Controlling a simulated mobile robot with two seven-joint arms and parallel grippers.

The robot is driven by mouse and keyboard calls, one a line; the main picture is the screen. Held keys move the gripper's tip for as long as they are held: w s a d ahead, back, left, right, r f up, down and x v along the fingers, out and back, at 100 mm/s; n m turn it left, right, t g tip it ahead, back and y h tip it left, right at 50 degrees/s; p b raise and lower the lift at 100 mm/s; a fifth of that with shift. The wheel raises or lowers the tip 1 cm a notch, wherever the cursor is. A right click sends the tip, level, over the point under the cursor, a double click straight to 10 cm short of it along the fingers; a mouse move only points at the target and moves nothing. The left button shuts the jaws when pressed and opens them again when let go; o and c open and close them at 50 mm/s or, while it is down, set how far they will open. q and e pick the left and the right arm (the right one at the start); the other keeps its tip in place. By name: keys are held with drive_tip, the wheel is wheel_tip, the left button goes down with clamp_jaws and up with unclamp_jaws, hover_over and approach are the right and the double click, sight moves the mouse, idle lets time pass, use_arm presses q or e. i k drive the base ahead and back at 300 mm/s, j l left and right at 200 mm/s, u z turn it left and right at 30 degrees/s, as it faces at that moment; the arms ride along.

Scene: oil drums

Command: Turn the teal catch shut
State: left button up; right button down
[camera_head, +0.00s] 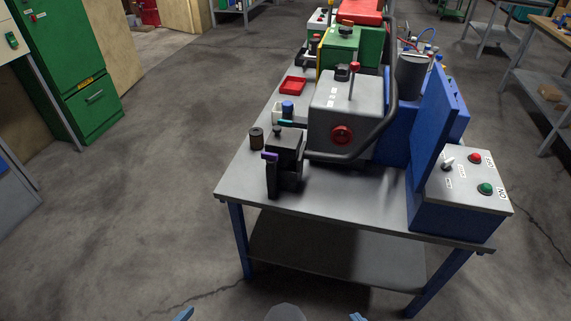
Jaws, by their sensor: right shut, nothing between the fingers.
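The teal catch (287,122) is a small bar at the top rear of a black upright block (286,158) at the table's front left. A purple lever (270,156) sticks out to the left on the block's near side. The catch is too small to tell how far it is turned. Only a blue bit of my right gripper (357,317) shows at the bottom edge; it is shut and empty, well short of the table. Another blue bit of mine (183,314) shows at the bottom left; I cannot tell the left gripper's jaws. Neither touches the block.
The grey table (340,197) also bears a grey machine (345,110) with a red knob, a blue control box (450,200) at the right, a brown spool (256,139) and a red tray (292,86). Floor is clear to the left.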

sight(281, 123)
drive_tip(key=i+j, duration=0.4)
drive_tip(key=i+j+z, duration=0.15)
drive_tip(key=z, duration=0.35)
drive_tip(key=i+j+z, duration=0.1)
drive_tip(key=j+z, duration=0.4)
drive_tip(key=l, duration=0.1)
